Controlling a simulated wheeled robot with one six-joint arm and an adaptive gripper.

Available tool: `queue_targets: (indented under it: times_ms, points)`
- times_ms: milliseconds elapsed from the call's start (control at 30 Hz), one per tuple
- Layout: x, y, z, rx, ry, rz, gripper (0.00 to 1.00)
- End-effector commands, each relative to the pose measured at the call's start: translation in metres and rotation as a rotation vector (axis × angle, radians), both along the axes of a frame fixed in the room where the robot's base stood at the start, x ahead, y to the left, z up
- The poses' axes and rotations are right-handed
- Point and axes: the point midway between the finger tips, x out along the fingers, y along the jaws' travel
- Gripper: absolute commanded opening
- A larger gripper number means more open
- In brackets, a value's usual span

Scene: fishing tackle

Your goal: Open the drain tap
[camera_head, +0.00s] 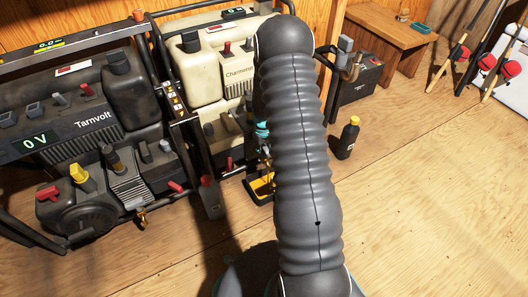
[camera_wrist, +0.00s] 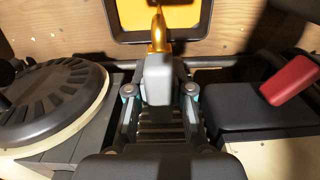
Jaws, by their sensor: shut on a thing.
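I cannot tell how far the tap is turned.
A dark Tarnvolt generator (camera_head: 92,122) stands at the left, with its own brass tap (camera_head: 141,217). A yellow-capped bottle (camera_head: 346,138) stands to the right of my arm. In the wrist view, a red lever (camera_wrist: 290,80) is close on the right. The plywood floor at the right is clear.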

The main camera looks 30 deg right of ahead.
Motion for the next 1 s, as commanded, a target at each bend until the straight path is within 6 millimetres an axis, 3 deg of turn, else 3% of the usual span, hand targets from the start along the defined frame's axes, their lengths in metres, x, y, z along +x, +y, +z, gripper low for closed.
queue_targets:
  times_ms: [567, 600, 700, 1000]
  points:
    - [-0.0007, -0.0004, -0.0003, 0.000, 0.001, 0.031, 0.00]
    - [-0.0006, -0.0005, -0.0003, 0.000, 0.001, 0.031, 0.29]
    - [-0.0005, -0.0004, -0.0002, 0.000, 0.001, 0.030, 0.48]
    - [0.0001, -0.0002, 0.0012, 0.000, 0.000, 0.029, 0.48]
